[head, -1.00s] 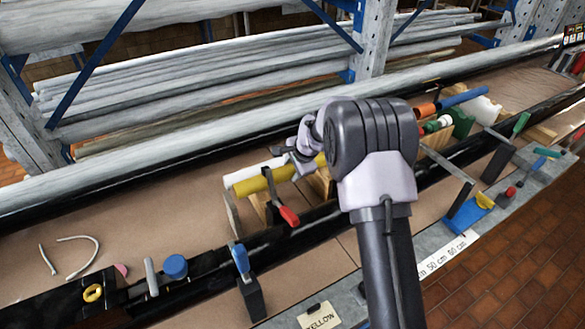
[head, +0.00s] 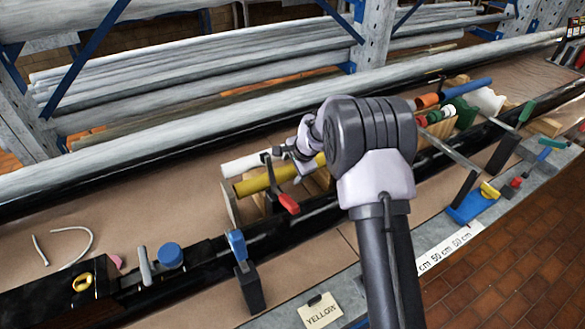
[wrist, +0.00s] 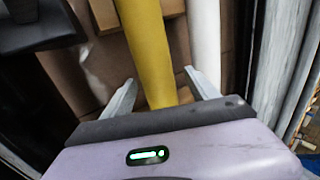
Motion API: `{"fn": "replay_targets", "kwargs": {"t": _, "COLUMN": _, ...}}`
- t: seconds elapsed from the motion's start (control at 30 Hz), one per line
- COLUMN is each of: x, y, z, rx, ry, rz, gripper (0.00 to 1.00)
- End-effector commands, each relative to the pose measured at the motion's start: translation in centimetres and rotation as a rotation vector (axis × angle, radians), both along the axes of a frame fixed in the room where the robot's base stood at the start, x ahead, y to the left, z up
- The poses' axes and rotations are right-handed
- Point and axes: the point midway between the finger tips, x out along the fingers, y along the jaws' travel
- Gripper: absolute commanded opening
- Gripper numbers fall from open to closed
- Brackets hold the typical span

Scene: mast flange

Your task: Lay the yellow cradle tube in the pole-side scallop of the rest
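The yellow tube (head: 252,184) lies on the wooden rest (head: 228,205), with the white tube (head: 240,164) beside it on the side toward the big grey pole (head: 190,135). My gripper (wrist: 160,82) is open in the wrist view, one finger on each side of the yellow tube (wrist: 148,45), with a gap at both sides. The white tube (wrist: 206,40) runs just outside the right finger. In the head view my gripper (head: 302,158) is low over the tubes, and my wrist hides their far ends. The rest's scallops cannot be made out.
A red-handled clamp (head: 288,203) stands at the yellow tube's near side. A black rail (head: 200,250) with a blue clamp (head: 237,245) runs in front. More coloured tubes (head: 440,116) lie to the right. Brown board on the left is mostly clear.

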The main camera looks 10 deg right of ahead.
Motion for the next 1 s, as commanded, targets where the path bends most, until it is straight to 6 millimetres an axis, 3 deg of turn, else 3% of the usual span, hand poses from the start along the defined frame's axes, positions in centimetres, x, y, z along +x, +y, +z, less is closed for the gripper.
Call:
{"fn": "replay_targets", "kwargs": {"t": 0.17, "x": -0.1, "y": 0.0, "z": 0.1, "rx": 0.000, "ry": 0.001, "rz": 0.000, "gripper": 0.68}}
{"fn": "replay_targets", "kwargs": {"t": 0.27, "x": -0.6, "y": -0.2, "z": 1.2, "rx": 0.000, "ry": 0.000, "rz": -0.001, "gripper": 0.68}}
{"fn": "replay_targets", "kwargs": {"t": 0.7, "x": -6.4, "y": -2.1, "z": 12.8, "rx": 0.000, "ry": -0.001, "rz": -0.002, "gripper": 0.68}}
{"fn": "replay_targets", "kwargs": {"t": 0.8, "x": -7.3, "y": -2.4, "z": 14.3, "rx": -0.001, "ry": -0.001, "rz": 0.000, "gripper": 0.68}}
{"fn": "replay_targets", "kwargs": {"t": 1.0, "x": -8.0, "y": -2.6, "z": 15.3, "rx": 0.000, "ry": 0.000, "rz": 0.000, "gripper": 0.68}}
